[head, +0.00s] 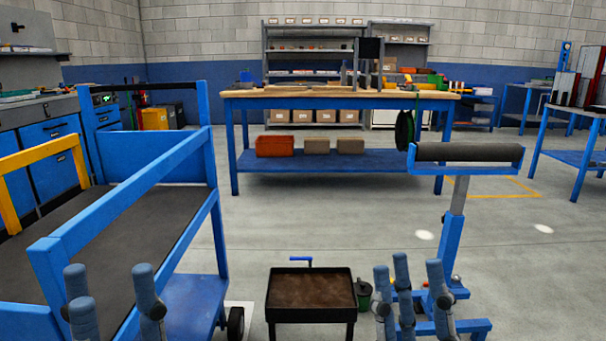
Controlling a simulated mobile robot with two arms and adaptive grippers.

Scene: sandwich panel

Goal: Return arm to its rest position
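My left gripper (112,300) shows at the bottom left, in front of a blue cart. Its blue-grey fingers point up and stand apart, with nothing seen between them. My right gripper (412,290) shows at the bottom, right of centre, in front of a blue roller stand. Its fingers also point up and are spread, with no object between them. The palms and most of both arms are below the picture's edge. No sandwich panel can be made out in either gripper.
The roller stand (452,240) rises at the right. A black tray (311,315) with brown contents stands low between the grippers. A blue workbench (340,102) is farther back, with open grey floor before it.

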